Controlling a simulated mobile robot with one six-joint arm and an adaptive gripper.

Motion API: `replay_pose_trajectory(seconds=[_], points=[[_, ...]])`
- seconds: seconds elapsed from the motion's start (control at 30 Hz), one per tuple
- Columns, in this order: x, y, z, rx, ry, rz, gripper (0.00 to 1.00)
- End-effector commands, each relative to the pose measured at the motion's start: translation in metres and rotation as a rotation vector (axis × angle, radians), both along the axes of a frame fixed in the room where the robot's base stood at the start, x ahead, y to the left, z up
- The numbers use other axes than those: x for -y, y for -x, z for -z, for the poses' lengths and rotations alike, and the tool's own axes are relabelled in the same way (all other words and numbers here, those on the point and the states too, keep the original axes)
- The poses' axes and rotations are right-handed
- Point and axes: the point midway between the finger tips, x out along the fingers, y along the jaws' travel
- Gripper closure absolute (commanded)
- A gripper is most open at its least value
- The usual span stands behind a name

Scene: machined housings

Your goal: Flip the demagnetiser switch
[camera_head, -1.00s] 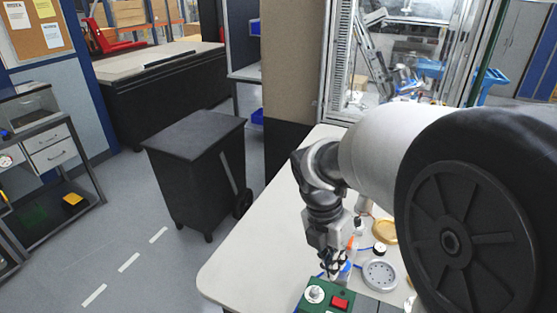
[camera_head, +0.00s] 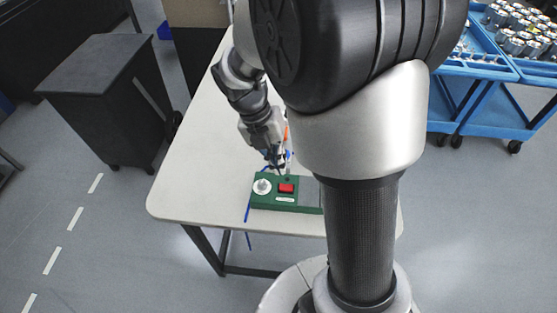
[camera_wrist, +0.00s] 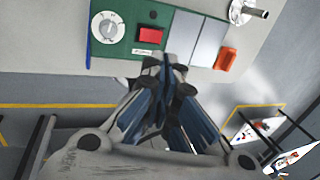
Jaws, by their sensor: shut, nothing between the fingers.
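The demagnetiser is a green box (camera_head: 301,204) near the front edge of the white table. It carries a red rocker switch (camera_head: 286,188), a white round dial (camera_head: 262,186) and grey plates that my arm partly hides. In the wrist view the red switch (camera_wrist: 150,34) lies between the dial (camera_wrist: 108,27) and the grey plates (camera_wrist: 195,38). Which way the switch is tipped cannot be told. My gripper (camera_head: 276,165) points down close to the box, by the switch. In the wrist view its fingertips (camera_wrist: 178,66) are together and empty. I cannot tell whether they touch the box.
An orange part (camera_wrist: 225,58) and a metal post (camera_wrist: 250,11) are beside the box in the wrist view. The white table (camera_head: 190,180) is clear to the left. A black cabinet (camera_head: 100,90) stands left, and blue carts (camera_head: 480,100) with metal parts stand right.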

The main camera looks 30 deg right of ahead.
Motion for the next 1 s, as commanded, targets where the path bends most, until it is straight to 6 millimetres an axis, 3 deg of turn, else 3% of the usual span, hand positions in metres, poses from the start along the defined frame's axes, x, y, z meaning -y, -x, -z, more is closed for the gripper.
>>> replay_pose_trajectory(seconds=[0.03,0.2,0.43,0.63,1.0], points=[[0.003,0.003,0.015,-0.004,0.0,0.001,1.0],[0.012,0.009,0.051,-0.004,0.0,0.002,1.0],[0.021,0.015,0.088,-0.001,-0.001,0.002,1.0],[0.024,0.017,0.1,0.0,0.0,0.0,1.0],[0.025,0.017,0.1,0.0,0.0,0.0,1.0]])
